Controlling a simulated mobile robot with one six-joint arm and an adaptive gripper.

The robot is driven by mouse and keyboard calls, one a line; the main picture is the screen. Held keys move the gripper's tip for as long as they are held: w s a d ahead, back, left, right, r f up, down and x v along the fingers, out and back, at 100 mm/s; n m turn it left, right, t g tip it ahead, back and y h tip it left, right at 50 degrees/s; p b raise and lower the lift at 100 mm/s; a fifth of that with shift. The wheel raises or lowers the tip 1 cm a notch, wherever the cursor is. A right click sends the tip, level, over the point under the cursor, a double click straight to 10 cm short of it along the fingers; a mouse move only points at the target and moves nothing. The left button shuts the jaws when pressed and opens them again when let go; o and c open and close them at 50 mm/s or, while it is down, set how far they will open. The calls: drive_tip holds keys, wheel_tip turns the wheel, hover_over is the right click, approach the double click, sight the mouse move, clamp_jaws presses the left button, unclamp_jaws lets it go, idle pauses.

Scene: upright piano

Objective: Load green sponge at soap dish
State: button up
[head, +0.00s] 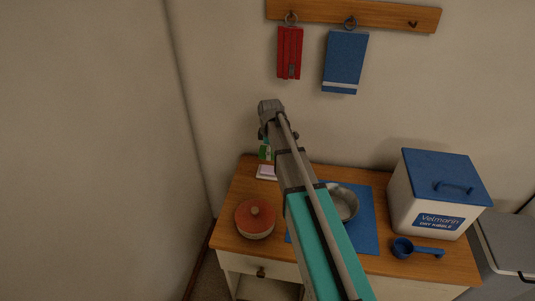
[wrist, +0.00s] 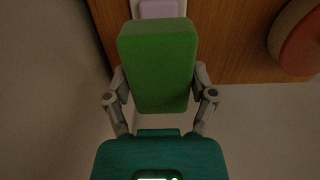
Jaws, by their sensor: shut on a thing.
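The green sponge (wrist: 157,66) is a block held between the two fingers of my gripper (wrist: 160,88) in the wrist view. In the head view, a small part of the sponge (head: 264,154) shows below my gripper (head: 265,143), partly hidden by my arm. A white dish, likely the soap dish (head: 259,176), sits at the back left of the wooden cabinet top with a pale lilac piece in it. In the wrist view, the dish (wrist: 134,10) is at the top edge, just beyond the sponge and partly cut off.
A red lidded pot (head: 255,219) stands on the cabinet top (head: 232,196) at the left front. A metal bowl (head: 345,203) rests on a blue mat (head: 365,222). A kibble bin (head: 438,195) and blue scoop (head: 404,247) are at right.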

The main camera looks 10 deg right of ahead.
sight(269, 168)
drive_tip(key=shift+w+f, duration=0.2)
idle(0.4)
drive_tip(key=shift+f+b, duration=2.8)
drive_tip(key=shift+b, duration=0.2)
drive_tip(key=shift+f+b, duration=0.55)
idle(0.8)
drive_tip(key=shift+r, duration=0.1)
drive_tip(key=shift+r+p, duration=3.4)
drive_tip(key=shift+p, duration=0.15)
drive_tip(key=shift+s+a, duration=0.1)
drive_tip(key=shift+s, duration=0.05)
